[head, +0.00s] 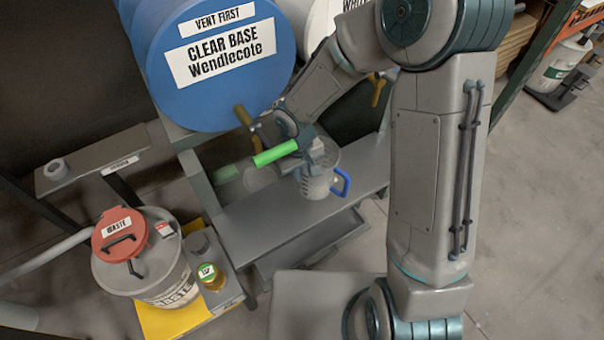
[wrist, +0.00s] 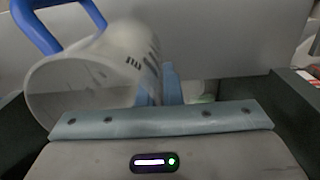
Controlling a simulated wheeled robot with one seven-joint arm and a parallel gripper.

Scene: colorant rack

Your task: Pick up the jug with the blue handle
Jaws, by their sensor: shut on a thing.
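The jug with the blue handle (head: 318,182) is clear with dark markings and is at the shelf in the middle of the head view. Its blue handle is on the right side there. My gripper (head: 312,158) is at the jug's upper left side and is shut on its wall. In the wrist view the jug (wrist: 95,75) lies left of the gripper fingers (wrist: 168,85), with its open mouth facing the camera and its blue handle at the upper left. The fingers touch the jug wall on its right; part of the grip is hidden. I cannot tell whether the jug's base touches the shelf.
A grey shelf (head: 270,215) runs under the jug. A bright green cylinder (head: 275,153) is just left of my gripper. A blue drum (head: 215,60) with a brass tap (head: 244,117) stands above. A waste bucket (head: 150,265) and small bottle (head: 210,276) stand lower left.

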